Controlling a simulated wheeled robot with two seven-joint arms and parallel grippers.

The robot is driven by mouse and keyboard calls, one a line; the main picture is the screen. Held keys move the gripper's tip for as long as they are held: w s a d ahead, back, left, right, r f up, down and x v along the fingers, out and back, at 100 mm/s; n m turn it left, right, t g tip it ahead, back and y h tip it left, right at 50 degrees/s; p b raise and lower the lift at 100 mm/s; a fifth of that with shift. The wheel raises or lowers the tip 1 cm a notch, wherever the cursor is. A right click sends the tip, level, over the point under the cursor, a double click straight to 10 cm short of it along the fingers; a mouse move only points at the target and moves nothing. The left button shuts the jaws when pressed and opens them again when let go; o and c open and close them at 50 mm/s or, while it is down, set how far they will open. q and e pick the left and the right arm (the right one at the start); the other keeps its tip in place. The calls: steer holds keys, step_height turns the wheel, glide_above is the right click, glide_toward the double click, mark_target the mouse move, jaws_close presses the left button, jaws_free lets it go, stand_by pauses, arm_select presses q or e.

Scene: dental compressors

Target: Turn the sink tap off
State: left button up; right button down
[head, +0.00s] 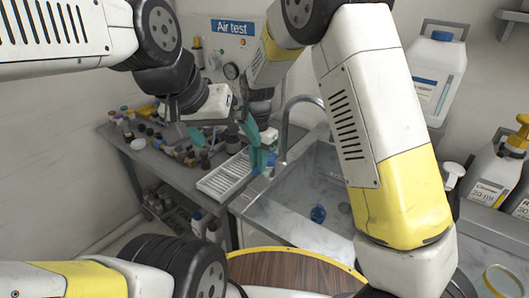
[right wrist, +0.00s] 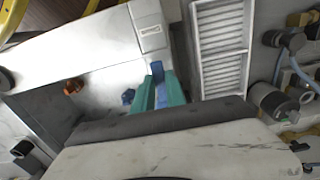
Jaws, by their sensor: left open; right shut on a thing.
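The sink tap's grey curved spout (head: 287,115) rises at the back left of the metal sink (head: 300,195) in the head view. My right gripper (head: 258,156) reaches down at the sink's left edge, beside the spout. In the right wrist view its teal fingers (right wrist: 159,92) are shut on a narrow blue thing (right wrist: 158,80). I cannot tell for sure whether this is the tap's handle. My left gripper (head: 220,132) is open above the bench, left of and higher than the right one. The tap's base is hidden.
A white slatted rack (head: 224,178) lies left of the sink and shows in the right wrist view (right wrist: 222,50). Several small bottles crowd the bench behind. A small blue bottle (head: 318,213) is in the sink. A white jug (head: 437,70) and a yellow-topped bottle (head: 497,165) stand right.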

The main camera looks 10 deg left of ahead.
steer(key=c, duration=1.4)
jaws_free()
steer(key=shift+o, duration=0.2)
steer(key=shift+r, duration=0.1)
step_height(320, 180, up, 8)
steer(key=shift+f, duration=0.25)
